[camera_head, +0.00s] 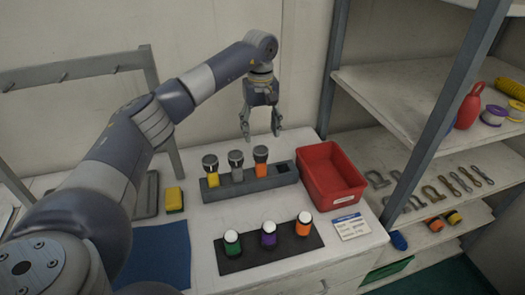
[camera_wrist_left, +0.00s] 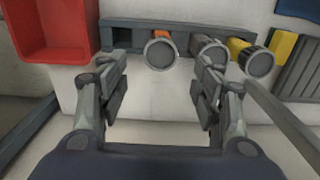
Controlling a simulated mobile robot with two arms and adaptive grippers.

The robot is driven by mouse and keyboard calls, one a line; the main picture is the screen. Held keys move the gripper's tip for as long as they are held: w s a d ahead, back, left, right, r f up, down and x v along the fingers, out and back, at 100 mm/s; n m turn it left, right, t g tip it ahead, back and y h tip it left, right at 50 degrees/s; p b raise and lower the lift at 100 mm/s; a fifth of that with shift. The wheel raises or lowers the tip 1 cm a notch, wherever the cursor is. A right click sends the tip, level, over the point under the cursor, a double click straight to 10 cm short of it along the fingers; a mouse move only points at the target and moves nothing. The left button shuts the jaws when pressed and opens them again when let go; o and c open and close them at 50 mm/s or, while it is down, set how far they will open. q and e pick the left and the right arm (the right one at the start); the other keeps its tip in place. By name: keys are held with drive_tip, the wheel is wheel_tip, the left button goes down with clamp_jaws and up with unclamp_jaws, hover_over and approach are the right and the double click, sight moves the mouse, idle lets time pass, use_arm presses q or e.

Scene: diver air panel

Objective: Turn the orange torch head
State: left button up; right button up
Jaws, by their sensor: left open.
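The orange torch (camera_head: 261,167) stands upright in the right part of the grey rack (camera_head: 275,181), with a dark, silver-rimmed head on top. It also shows in the left wrist view, its round head (camera_wrist_left: 161,54) facing the camera with a bit of orange behind. My left gripper (camera_head: 261,134) is open and empty, pointing down above and behind the orange torch. In the left wrist view, the fingers (camera_wrist_left: 162,72) are spread wide on either side of the torch head, with no contact visible. My right gripper is not in view.
A grey torch (camera_head: 237,172) and a yellow torch (camera_head: 213,176) stand left of it in the rack. A red bin (camera_head: 330,186) is close on the right. Green, purple and orange white-topped items stand on a dark mat (camera_head: 280,257) in front. A shelf post (camera_head: 445,115) rises at right.

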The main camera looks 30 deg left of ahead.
sight(261, 150)
use_arm(q)
wheel_tip(261, 150, down, 7)
drive_tip(key=shift+s+f+p, duration=0.1)
drive_tip(key=shift+p, duration=1.05)
drive_tip(key=shift+f, duration=0.65)
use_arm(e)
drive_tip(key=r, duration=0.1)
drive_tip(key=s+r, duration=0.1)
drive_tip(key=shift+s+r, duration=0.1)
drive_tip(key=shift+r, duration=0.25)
use_arm(q)
drive_tip(key=c, duration=1.1)
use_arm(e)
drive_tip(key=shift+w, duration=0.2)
